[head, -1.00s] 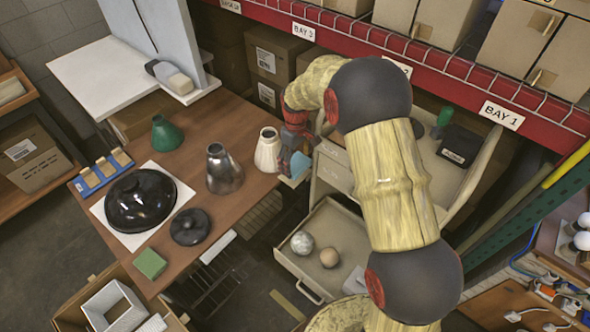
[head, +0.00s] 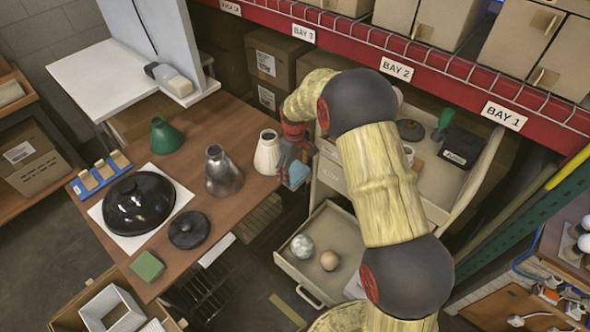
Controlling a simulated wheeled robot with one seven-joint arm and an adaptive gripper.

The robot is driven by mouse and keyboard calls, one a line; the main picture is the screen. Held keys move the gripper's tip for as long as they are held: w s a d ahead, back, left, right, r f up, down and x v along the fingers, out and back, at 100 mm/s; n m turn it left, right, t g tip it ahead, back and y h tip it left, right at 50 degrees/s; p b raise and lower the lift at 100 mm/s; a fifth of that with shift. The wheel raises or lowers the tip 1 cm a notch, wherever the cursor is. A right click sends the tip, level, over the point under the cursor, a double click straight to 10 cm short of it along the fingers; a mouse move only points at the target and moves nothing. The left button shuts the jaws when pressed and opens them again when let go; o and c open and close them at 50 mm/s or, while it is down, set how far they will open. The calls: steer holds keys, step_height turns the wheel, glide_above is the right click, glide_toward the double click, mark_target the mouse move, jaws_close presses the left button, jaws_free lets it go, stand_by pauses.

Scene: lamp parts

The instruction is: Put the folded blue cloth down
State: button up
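The folded blue cloth (head: 298,176) is a small light-blue block shape at the right end of the brown table, beside the cream ribbed lamp shade. My gripper (head: 291,164), red and dark grey, is right at the cloth and hides part of it. The gripper is too small and partly covered to tell whether its fingers still touch the cloth. The cloth looks level and at table height, close to the table's right edge; its contact with the table is not clear.
The cream shade (head: 267,153) stands just left of my gripper. A metal shade (head: 221,172), green shade (head: 166,136), black dome (head: 139,203) and black disc (head: 189,229) stand on the table (head: 200,135). An open drawer (head: 338,232) with two balls is right of it.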

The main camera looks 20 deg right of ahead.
mark_target(295, 171)
steer(key=o, duration=0.3)
steer(key=shift+r, duration=0.1)
step_height(295, 171, up, 12)
steer(key=p, duration=0.3)
stand_by(0.4)
stand_by(0.4)
